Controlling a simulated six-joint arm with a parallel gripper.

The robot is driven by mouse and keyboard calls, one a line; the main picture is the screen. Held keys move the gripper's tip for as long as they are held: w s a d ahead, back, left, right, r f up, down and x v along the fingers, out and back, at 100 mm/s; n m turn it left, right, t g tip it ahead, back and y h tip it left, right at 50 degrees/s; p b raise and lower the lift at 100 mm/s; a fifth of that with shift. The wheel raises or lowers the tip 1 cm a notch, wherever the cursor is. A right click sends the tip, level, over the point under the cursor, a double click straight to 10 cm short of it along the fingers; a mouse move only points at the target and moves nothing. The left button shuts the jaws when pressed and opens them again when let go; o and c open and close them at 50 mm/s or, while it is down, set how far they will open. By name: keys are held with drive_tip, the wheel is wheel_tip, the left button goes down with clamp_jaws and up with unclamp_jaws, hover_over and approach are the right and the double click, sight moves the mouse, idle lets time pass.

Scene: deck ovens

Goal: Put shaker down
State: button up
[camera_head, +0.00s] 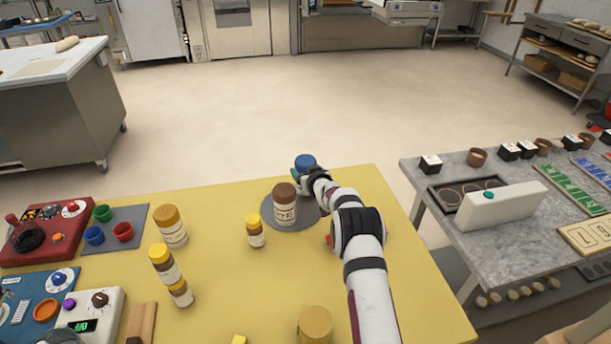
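A cream shaker with a brown lid and a label that seems to read "RYE" (285,206) stands upright on a dark round mat (312,211) on the yellow table. My arm reaches in from the lower right, and its end, my gripper (299,187), is right beside the shaker's lid, on its far right side. The fingers are small and mostly hidden, so I cannot tell whether they touch or hold the shaker.
On the yellow table (240,290), a small yellow-lidded shaker (255,232) stands left of the mat. Several more jars stand farther left, including a large one (172,227). Another jar (315,325) is near the front edge. Red, blue and white control boxes line the left. A grey table (415,180) stands at right.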

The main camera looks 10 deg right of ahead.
drive_tip(key=shift+f, duration=0.7)
drive_tip(key=shift+f, duration=0.1)
drive_tip(key=o, duration=1.3)
drive_tip(key=shift+f, duration=0.1)
